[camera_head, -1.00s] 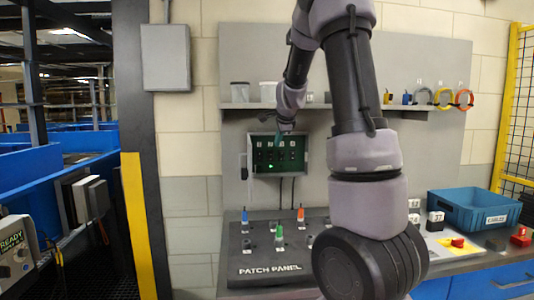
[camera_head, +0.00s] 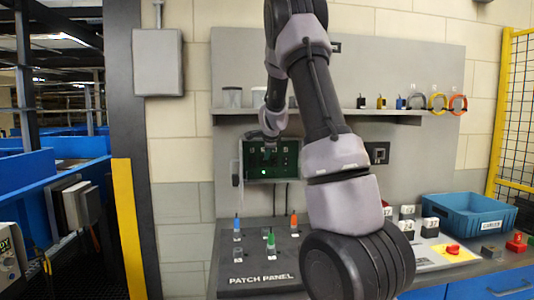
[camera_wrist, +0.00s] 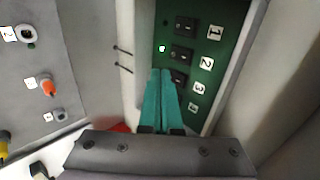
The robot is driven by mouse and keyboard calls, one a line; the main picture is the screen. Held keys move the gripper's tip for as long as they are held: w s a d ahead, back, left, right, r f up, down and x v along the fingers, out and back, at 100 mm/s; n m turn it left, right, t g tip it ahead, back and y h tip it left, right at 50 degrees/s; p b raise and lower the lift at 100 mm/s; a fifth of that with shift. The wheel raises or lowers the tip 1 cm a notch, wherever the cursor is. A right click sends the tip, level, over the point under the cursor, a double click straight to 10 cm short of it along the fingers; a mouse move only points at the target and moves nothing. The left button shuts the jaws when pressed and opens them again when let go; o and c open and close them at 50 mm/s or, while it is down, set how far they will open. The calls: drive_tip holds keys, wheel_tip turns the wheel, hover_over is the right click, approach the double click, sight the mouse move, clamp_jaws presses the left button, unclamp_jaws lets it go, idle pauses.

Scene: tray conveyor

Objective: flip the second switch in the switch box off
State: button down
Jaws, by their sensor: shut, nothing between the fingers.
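The switch box (camera_head: 288,172) is an open case with a dark green panel on the grey wall board. In the wrist view, its green panel (camera_wrist: 212,50) carries switches beside number tags 1 to 3 and a partly hidden fourth. The second switch (camera_wrist: 181,54) is a black rocker beside tag 2, with a lit green lamp (camera_wrist: 162,48) at its left. My gripper (camera_wrist: 161,72) is shut and empty. Its teal fingertips are over the panel, just below and left of the second switch and close to the third switch (camera_wrist: 179,77). Contact cannot be told. The head view hides the fingertips.
A patch panel (camera_head: 255,262) with coloured plugs stands below the box. A shelf (camera_head: 345,115) with cups and rings runs above it. The box's open door (camera_head: 237,170) is at its left. A blue bin (camera_head: 470,215) sits at right.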

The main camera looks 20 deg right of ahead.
sight(264, 165)
drive_tip(key=shift+w+d+f, duration=0.4)
drive_tip(key=shift+w+f, duration=0.35)
drive_tip(key=shift+w, duration=0.6)
drive_tip(key=shift+w+d+f, duration=0.4)
drive_tip(key=shift+w+f, duration=0.35)
drive_tip(key=shift+w, duration=0.55)
drive_tip(key=shift+w+d+f, duration=0.4)
drive_tip(key=shift+w+f, duration=0.35)
drive_tip(key=shift+w, duration=0.6)
drive_tip(key=shift+w+f, duration=0.1)
drive_tip(key=shift+w, duration=0.05)
